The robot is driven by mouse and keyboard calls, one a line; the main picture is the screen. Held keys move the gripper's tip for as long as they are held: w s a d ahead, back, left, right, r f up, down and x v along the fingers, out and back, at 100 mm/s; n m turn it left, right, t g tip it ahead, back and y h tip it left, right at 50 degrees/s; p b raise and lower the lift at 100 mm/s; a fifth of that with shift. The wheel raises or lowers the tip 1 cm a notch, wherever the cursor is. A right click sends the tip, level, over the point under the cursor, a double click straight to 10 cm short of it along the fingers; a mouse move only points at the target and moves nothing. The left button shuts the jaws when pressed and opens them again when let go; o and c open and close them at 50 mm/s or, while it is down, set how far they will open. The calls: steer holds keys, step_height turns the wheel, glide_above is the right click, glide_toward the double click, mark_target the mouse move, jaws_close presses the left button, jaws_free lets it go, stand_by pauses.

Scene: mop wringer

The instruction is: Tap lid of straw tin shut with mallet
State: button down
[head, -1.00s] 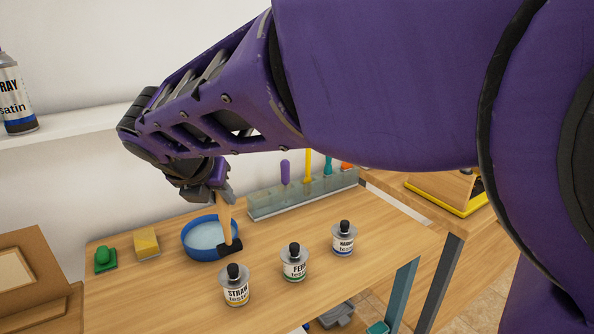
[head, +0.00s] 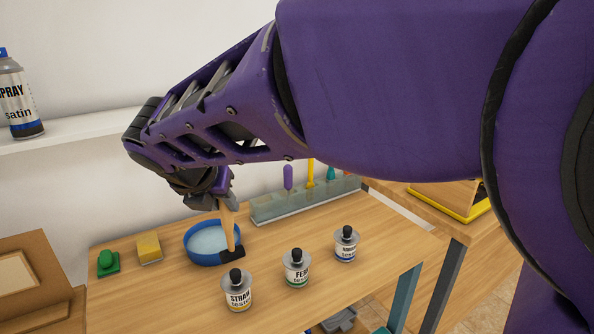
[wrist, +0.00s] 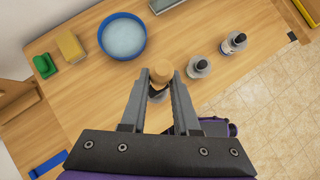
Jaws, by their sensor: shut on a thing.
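My gripper (head: 224,203) is shut on the wooden handle of the mallet (head: 228,228), which hangs nearly upright with its black head down. In the head view the head appears in front of the blue bowl and behind the straw tin; its height over the table is unclear. In the wrist view the handle's end (wrist: 161,72) shows between the fingers (wrist: 161,84). The straw tin (head: 237,297), silver with a white label and black knob, stands upright at the table's front. I cannot tell whether its lid is fully seated. It is not clearly visible in the wrist view.
A fern tin (head: 296,272) and a third tin (head: 346,248) stand to the right of the straw tin. A blue bowl (head: 190,255), yellow sponge (head: 149,250) and green object (head: 108,264) lie left. A tool rack (head: 300,207) stands behind. Bare wood lies between the tins and rack.

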mark_target(225, 219)
step_height(225, 219, down, 4)
steer(key=shift+r+b, duration=0.2)
steer(key=shift+b, duration=0.85)
step_height(225, 219, up, 4)
steer(key=p, duration=0.5)
steer(key=shift+r, duration=0.2)
steer(key=shift+f, duration=0.4)
steer(key=shift+p, duration=0.3)
